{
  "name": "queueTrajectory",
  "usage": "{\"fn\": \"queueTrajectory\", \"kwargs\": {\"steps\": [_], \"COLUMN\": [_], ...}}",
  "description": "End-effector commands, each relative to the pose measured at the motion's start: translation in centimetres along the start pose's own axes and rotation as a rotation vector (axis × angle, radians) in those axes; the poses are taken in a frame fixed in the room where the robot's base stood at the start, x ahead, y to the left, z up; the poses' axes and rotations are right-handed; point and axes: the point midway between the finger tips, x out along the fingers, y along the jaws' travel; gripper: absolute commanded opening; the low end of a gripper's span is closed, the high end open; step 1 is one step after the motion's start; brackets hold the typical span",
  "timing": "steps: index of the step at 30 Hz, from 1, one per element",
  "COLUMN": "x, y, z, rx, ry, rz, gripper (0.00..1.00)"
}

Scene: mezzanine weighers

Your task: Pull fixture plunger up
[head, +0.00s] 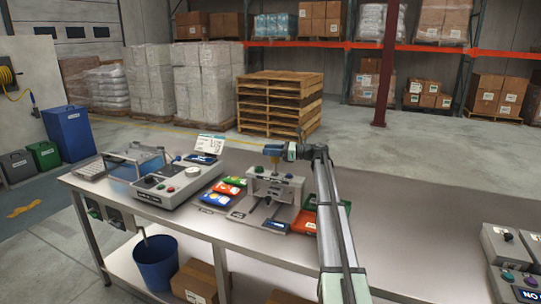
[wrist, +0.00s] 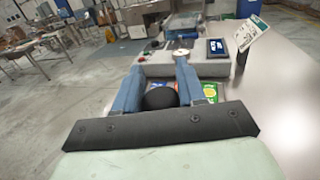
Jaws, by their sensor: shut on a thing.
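The fixture (head: 272,188) is a pale metal frame on a base, standing on the bench in the middle of the head view. My gripper (head: 270,152) is above the fixture's top, with its blue fingers reaching in from the right. In the wrist view, the plunger's round black knob (wrist: 160,97) sits between the two blue fingers of my gripper (wrist: 159,80). The gripper is shut on this knob. In the head view the fingers mostly hide the knob, and the plunger's height is hard to tell.
A grey weigher with a clear cover (head: 165,180) and a tilted display (head: 209,144) stand left of the fixture. Colourful packets (head: 222,189) lie between them. Grey control boxes (head: 510,250) stand at far right. The bench (head: 420,240) is clear between my arm and these boxes.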

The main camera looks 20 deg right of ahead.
Motion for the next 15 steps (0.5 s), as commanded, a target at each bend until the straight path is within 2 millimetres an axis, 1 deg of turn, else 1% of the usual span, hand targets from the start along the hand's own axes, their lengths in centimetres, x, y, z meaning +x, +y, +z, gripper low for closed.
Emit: {"fn": "queueTrajectory", "kwargs": {"steps": [1,6,7,13,15], "x": [-0.01,-0.01,-0.01,-0.01,-0.01], "y": [-0.08,-0.11,-0.11,-0.10,-0.09], "z": [0.44,0.57,0.59,0.48,0.44], "rx": [-0.001,-0.002,-0.002,-0.002,-0.002], "ry": [-0.006,-0.009,-0.009,-0.007,-0.007], "rz": [-0.002,-0.003,-0.003,-0.002,-0.002], "gripper": [0.00,0.00,0.40,0.60,0.60]}}
